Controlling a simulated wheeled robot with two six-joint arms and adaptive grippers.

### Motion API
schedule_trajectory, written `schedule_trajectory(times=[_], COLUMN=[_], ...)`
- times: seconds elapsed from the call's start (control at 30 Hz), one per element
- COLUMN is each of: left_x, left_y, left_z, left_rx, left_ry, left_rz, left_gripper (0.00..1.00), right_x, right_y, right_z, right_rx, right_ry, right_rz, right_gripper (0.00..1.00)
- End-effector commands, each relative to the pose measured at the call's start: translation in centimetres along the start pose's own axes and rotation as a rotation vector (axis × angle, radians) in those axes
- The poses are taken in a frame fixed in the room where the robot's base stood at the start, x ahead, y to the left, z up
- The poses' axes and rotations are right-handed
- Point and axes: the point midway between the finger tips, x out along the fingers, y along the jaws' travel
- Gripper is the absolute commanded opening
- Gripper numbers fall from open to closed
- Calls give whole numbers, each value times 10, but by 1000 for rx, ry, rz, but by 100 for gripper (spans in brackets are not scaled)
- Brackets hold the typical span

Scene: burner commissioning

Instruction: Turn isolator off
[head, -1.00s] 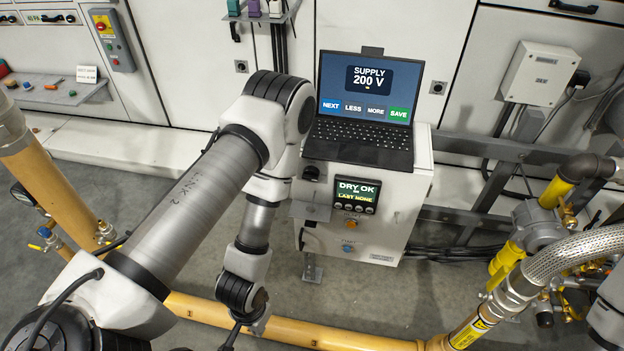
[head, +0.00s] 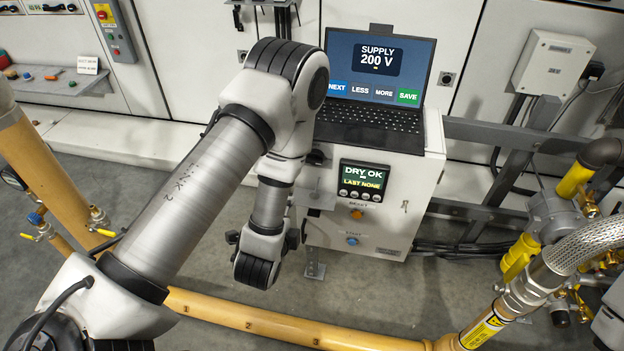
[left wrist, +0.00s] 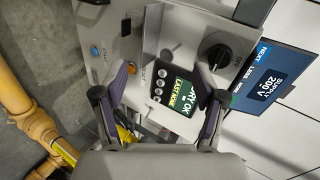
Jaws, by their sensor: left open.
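The isolator appears to be the black round rotary knob (left wrist: 215,48) on a light panel in the left wrist view. Its handle points obliquely; I cannot read its position mark. In the head view a dark knob (head: 316,157) shows partly, just right of my left arm on the white cabinet (head: 415,190). My left gripper (left wrist: 164,80) is open and empty, its fingers apart in front of the panel. The knob lies beyond the tip of the right-hand finger, with no clear contact.
A display (head: 360,181) reads "DRY OK, LAST NONE", above an orange button (head: 357,214) and a blue button (head: 352,240). A laptop (head: 375,85) on the cabinet reads "SUPPLY 200 V". A yellow pipe (head: 290,328) crosses the floor. Hoses and valves stand at right.

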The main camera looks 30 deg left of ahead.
Motion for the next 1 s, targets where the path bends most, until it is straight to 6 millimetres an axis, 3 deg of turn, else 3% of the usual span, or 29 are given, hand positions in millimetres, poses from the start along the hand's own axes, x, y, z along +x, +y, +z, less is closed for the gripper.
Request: schedule_trajectory(times=[0.03,0.1,0.2,0.3,0.47,0.8,1.0], left_x=[23,34,44,46,46,97,110], left_y=[2,-22,-41,-54,-69,-98,-105], left_z=[-4,-11,-20,-27,-30,-33,-34], left_rx=[67,138,133,120,111,108,111], left_ry=[8,4,7,22,27,28,28], left_rz=[-119,-279,-418,-480,-508,-506,-503], left_gripper=[71,71,71,71,71,71,71], right_x=[46,78,119,140,140,142,143], right_y=[0,1,1,1,1,1,1], right_z=[0,0,0,0,0,0,0], right_rx=[0,0,0,0,0,0,0], right_ry=[0,0,0,0,1,1,1], right_rz=[0,0,0,0,0,0,0], right_gripper=[40,40,40,40,40,40,40])
